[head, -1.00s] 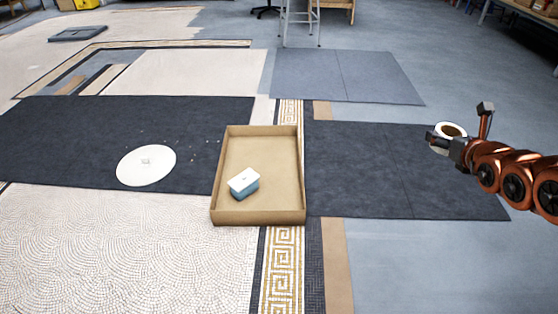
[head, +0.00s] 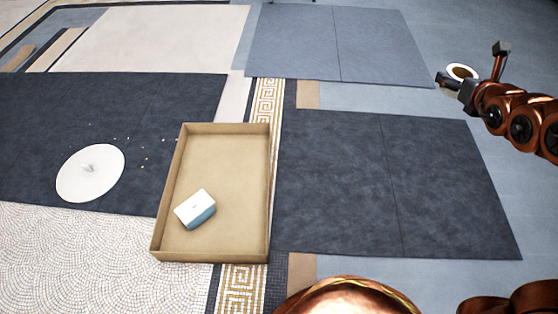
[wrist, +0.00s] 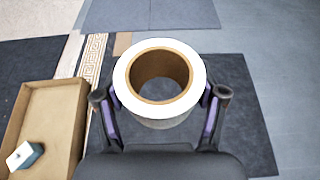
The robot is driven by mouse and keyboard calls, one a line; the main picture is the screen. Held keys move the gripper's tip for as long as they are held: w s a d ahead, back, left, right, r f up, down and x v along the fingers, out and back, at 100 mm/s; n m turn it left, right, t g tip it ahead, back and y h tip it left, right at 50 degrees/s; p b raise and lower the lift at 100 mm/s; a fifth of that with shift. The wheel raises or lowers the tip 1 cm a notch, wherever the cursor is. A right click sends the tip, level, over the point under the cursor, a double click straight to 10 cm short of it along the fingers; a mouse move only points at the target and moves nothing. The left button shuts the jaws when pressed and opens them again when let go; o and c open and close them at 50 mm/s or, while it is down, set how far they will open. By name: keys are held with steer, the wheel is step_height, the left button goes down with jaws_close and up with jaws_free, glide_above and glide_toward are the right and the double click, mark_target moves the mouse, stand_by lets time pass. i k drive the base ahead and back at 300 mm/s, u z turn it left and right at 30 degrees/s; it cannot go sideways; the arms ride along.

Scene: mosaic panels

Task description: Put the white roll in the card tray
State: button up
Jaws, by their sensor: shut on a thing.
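The white roll (wrist: 160,120) has a brown cardboard core and sits between the two fingers of my gripper (wrist: 160,103) in the wrist view. The fingers press on its sides. In the head view my gripper (head: 452,82) is at the upper right, with the white roll (head: 462,71) at its end, held up over the floor. The card tray (head: 161,222) is a shallow brown open box on the floor, left of my gripper and well apart from it. It also shows at the lower left of the wrist view (wrist: 62,120).
A white and blue box (head: 195,208) lies inside the tray near its front left; the tray's back and right are bare. A white disc (head: 90,180) lies left of the tray. A dark mat (head: 390,190) lies flat between the tray and my arm.

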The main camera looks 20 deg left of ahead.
mark_target(202, 185)
steer(key=i, duration=2)
steer(key=u, duration=4.05)
steer(key=i, duration=0.45)
